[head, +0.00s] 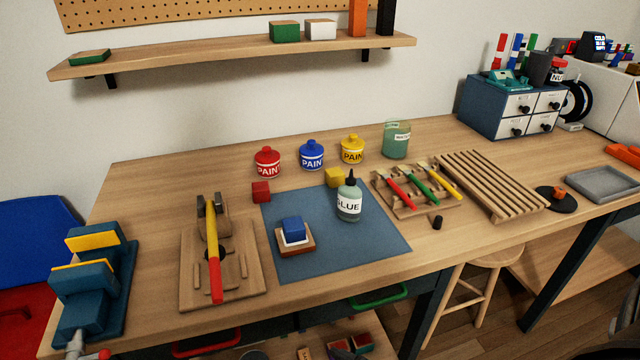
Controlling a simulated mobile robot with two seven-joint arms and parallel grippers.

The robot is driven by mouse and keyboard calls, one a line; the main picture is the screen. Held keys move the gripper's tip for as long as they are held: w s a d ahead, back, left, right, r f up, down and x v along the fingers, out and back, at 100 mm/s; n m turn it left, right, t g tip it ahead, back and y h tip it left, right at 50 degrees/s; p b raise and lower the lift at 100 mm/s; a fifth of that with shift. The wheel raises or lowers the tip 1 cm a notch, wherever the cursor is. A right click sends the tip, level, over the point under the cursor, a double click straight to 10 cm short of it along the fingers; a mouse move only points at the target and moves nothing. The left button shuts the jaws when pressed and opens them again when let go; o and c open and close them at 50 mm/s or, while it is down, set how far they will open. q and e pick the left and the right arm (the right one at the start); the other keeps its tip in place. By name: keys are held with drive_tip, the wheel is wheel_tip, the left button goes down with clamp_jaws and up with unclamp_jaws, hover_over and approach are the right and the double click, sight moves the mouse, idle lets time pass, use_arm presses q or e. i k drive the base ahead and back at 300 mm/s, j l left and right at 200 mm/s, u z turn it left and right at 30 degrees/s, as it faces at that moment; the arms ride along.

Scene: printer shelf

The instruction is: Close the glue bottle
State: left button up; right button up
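The glue bottle (349,204) stands upright on the right part of the blue mat (345,248). It is a pale, see-through bottle with a white GLUE label and a dark, pointed nozzle on top. A small black cylinder (437,222), which looks like a cap, sits on the bare wood to the right of the mat, apart from the bottle and in front of the brush rack. Neither of my grippers can be made out in the head view.
A yellow block (335,178) sits behind the bottle; a stacked blue block (291,228) is to its left. Paint pots (312,155) and a glass jar (396,139) stand behind. The brush rack (408,203) is right. A vise (92,280) stands at far left.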

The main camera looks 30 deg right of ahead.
sight(349, 196)
drive_tip(key=z, duration=1.7)
drive_tip(key=i+l, duration=0.15)
drive_tip(key=l, duration=0.2)
drive_tip(key=i+l, duration=0.1)
drive_tip(key=l, duration=0.2)
drive_tip(key=i+l, duration=0.15)
drive_tip(key=l, duration=0.2)
drive_tip(key=u, duration=0.9)
